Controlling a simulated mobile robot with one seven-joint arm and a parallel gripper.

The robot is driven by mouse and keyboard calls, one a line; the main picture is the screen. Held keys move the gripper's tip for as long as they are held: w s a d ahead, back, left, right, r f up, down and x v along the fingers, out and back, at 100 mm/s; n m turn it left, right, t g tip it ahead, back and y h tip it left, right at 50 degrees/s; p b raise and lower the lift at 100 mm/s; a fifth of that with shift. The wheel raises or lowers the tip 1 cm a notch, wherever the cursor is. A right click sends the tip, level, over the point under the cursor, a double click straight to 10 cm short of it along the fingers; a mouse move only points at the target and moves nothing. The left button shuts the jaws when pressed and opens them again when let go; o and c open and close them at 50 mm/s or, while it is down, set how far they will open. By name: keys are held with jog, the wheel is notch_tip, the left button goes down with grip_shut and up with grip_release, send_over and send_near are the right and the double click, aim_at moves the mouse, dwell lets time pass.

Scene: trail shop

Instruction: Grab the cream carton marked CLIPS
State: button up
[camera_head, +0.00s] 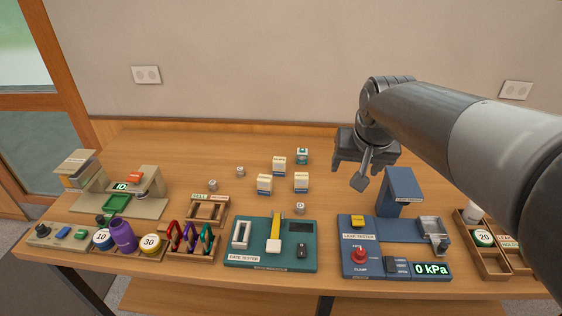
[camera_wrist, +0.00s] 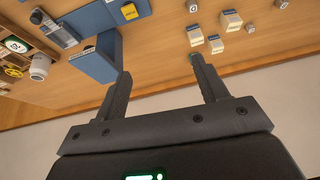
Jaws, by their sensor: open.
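Several small cream cartons stand in a group at the middle back of the table: a rear one (camera_head: 279,164), a front left one (camera_head: 264,183) and a right one (camera_head: 301,182). Their labels are too small to read, so I cannot tell which is marked CLIPS. Cream cartons also show in the wrist view, one higher up (camera_wrist: 231,20) and one lower (camera_wrist: 215,44). My gripper (camera_head: 350,174) hangs above the table to the right of the cartons, apart from them. In the wrist view its two fingers (camera_wrist: 160,67) are spread and empty.
A teal-marked carton (camera_head: 302,156) stands behind the right cream one. Small grey cubes (camera_head: 212,185) lie around the group. The blue leak tester (camera_head: 402,190) rises near my gripper. A teal gate tester (camera_head: 300,264) and a ring rack (camera_head: 192,240) stand in front.

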jog(key=w+a+f, duration=0.2)
jog(key=w+a, duration=0.2)
jog(key=w, duration=0.5)
send_near(279, 161)
notch_tip(279, 161, down, 2)
jog(key=w, duration=0.2)
jog(key=shift+g+h, duration=0.3)
jog(key=shift+g, duration=0.1)
jog(key=x, duration=1)
jog(key=shift+s+a+f, duration=0.2)
jog(key=shift+f, duration=0.05)
jog(key=shift+c, duration=0.3)
jog(key=c, duration=1)
jog(key=shift+r, duration=0.1)
